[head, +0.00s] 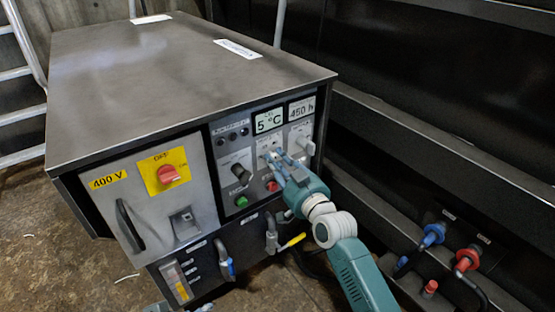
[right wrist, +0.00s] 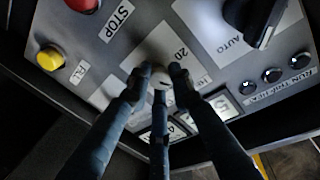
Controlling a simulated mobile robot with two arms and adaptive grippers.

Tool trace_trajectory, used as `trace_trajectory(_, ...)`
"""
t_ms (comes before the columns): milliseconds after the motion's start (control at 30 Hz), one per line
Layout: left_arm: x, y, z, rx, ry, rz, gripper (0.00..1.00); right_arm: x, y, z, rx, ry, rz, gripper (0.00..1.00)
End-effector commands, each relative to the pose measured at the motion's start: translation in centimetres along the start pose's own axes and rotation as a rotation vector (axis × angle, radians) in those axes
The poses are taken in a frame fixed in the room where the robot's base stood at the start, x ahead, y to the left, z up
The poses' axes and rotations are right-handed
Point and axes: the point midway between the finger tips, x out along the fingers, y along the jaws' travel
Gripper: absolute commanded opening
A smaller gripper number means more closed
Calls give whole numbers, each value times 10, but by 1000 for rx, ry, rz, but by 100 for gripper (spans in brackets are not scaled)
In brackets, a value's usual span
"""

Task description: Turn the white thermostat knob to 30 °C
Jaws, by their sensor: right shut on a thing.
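The white thermostat knob (right wrist: 160,79) sits on a pale dial plate in the right wrist view, where a "20" mark shows beside it. My right gripper (head: 273,158) reaches the control panel below the display (head: 268,121), which reads 5 °C. In the right wrist view its fingers (right wrist: 160,78) are closed around the knob, and they cover part of it and its scale. In the head view the fingers hide most of the knob. My left gripper is not in view.
A second white knob (head: 303,142) is close by on the right, under the 450 h display (head: 301,108). A black selector (head: 241,173), a green button (head: 241,201) and a red button (head: 271,186) surround the gripper. A dark wall with pipe fittings (head: 432,235) stands right.

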Motion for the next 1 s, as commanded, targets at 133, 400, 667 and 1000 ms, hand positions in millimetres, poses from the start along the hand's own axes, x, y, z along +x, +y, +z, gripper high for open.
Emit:
trace_trajectory(133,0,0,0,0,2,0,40,0,0,2,0,-3,0,0)
trace_trajectory(400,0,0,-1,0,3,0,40,0,0,1,0,-2,0,40)
trace_trajectory(667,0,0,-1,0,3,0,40,-9,0,2,1,-2,0,40)
trace_trajectory(1000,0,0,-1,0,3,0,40,-77,1,2,-1,-3,1,40)
